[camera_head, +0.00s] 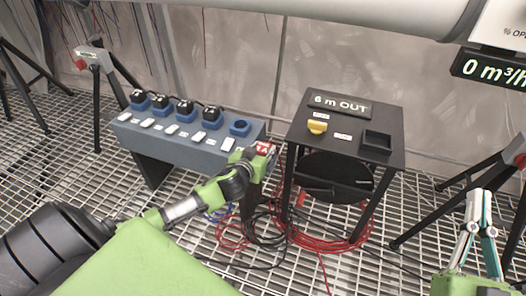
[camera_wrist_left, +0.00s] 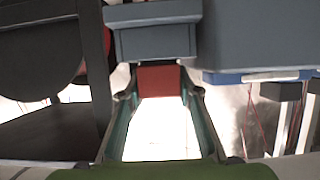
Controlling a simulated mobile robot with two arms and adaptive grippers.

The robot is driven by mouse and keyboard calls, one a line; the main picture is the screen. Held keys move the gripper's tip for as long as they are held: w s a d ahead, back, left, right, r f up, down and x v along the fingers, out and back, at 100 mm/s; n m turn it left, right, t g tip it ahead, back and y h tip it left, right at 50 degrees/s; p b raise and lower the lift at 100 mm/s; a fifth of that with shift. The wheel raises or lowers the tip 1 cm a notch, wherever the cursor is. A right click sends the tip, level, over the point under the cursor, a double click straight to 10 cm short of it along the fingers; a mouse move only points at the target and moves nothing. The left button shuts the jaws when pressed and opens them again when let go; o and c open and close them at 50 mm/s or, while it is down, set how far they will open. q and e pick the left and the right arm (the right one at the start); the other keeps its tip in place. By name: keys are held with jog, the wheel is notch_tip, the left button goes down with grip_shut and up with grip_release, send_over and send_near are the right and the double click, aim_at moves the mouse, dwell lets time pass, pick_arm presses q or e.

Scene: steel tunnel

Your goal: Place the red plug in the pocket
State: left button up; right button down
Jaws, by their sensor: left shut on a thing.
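The red plug (camera_head: 265,148) with a white-marked top is between the fingertips of my left gripper (camera_head: 258,160), beside the right end of the blue-grey socket bench. In the left wrist view the red plug (camera_wrist_left: 160,80) is a red block between both fingers of the left gripper (camera_wrist_left: 160,98), which is shut on it. A dark square pocket (camera_head: 377,141) is on the right side of the black stand's top and looks empty. My right gripper (camera_head: 480,194) points up at the lower right, away from the stand. Its fingertips are close together; whether they touch is unclear.
Red and black cables (camera_head: 285,230) lie on the grating. Black tripods stand at both sides.

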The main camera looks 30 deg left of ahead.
aim_at(261, 151)
jog(key=shift+s+r, duration=0.1)
jog(key=shift+r, duration=0.15)
pick_arm(q)
jog(key=o, duration=0.9)
jog(key=shift+f, duration=0.1)
pick_arm(e)
jog(key=shift+r, duration=0.15)
